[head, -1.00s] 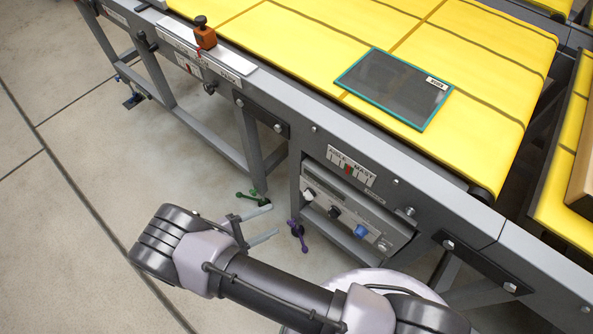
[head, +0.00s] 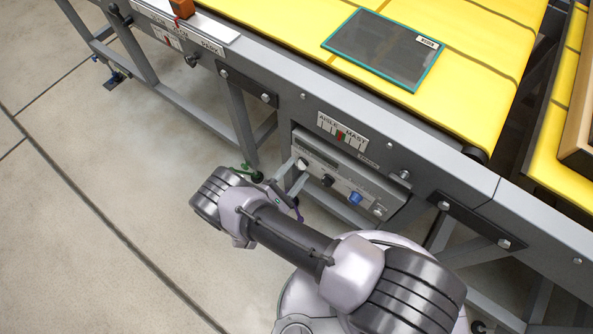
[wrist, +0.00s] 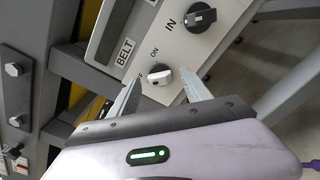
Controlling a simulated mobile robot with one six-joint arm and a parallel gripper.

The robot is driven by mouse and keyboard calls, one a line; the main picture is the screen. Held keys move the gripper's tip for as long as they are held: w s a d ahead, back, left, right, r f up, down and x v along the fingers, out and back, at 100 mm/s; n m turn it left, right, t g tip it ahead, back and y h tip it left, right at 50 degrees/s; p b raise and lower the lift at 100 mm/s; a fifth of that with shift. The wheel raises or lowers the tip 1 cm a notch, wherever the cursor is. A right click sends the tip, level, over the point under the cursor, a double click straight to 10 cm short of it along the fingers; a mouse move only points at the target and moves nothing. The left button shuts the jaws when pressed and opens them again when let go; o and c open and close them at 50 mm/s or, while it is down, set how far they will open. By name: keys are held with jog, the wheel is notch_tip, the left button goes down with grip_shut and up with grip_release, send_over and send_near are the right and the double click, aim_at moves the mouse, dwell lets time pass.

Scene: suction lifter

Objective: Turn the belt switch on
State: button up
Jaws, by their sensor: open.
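The mark opposite "ON" is partly hidden by a finger.
A black knob (wrist: 201,17) labelled "IN" sits beyond the belt switch. A blue knob (head: 355,198) is farther right on the panel. The conveyor (head: 440,40) carries a teal-edged dark plate (head: 375,48). Open floor (head: 110,220) lies to the left.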

jog(key=shift+w+d, duration=0.25)
jog(key=shift+w, duration=0.05)
grip_shut()
